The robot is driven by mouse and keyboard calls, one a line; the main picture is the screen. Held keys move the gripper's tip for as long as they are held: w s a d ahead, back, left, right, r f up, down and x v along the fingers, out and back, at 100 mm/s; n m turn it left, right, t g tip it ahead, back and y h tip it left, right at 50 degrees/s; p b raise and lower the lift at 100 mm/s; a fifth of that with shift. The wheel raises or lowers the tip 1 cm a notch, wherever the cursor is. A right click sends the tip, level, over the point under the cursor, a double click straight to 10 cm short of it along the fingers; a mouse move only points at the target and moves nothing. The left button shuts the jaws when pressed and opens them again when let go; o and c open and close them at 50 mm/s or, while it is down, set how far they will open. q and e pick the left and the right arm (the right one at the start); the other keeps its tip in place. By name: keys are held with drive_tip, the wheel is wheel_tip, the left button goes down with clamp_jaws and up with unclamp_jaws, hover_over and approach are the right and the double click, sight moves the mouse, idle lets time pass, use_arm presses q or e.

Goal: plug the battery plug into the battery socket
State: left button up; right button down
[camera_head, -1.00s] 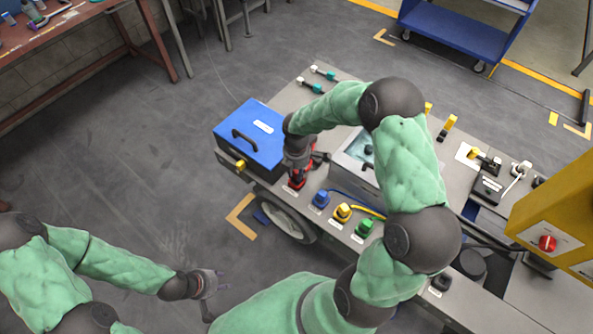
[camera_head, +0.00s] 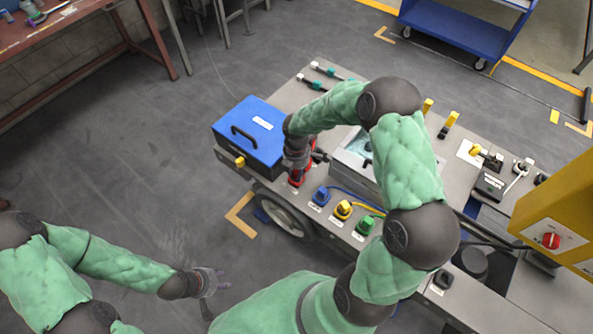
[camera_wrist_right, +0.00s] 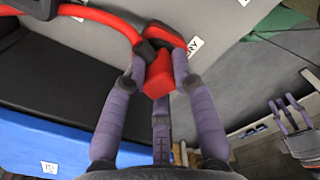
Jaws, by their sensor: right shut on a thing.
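The red battery plug (camera_wrist_right: 158,78) is between the purple fingers of my right gripper (camera_wrist_right: 158,85) in the right wrist view, with a red cable (camera_wrist_right: 112,20) running to it. The red battery socket (camera_wrist_right: 166,36), beside a label ending in "RY", is directly behind the plug. They look touching or nearly so; I cannot tell how deep the plug sits. In the head view my right gripper (camera_head: 299,165) is over the red socket (camera_head: 296,179) at the bench's front edge, and hides most of the plug. My left gripper (camera_head: 212,283) is open and empty, away from the bench.
A blue box (camera_head: 250,138) stands left of my right gripper. Blue (camera_head: 321,196), yellow (camera_head: 343,209) and green (camera_head: 366,225) connectors line the front edge to the right. A grey open case (camera_head: 352,165) is behind. A yellow cabinet (camera_head: 560,215) stands at far right.

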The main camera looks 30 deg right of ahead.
drive_tip(key=shift+f, duration=0.15)
drive_tip(key=c, duration=0.9)
unclamp_jaws()
wheel_tip(320, 180, up, 12)
drive_tip(key=shift+r, duration=0.1)
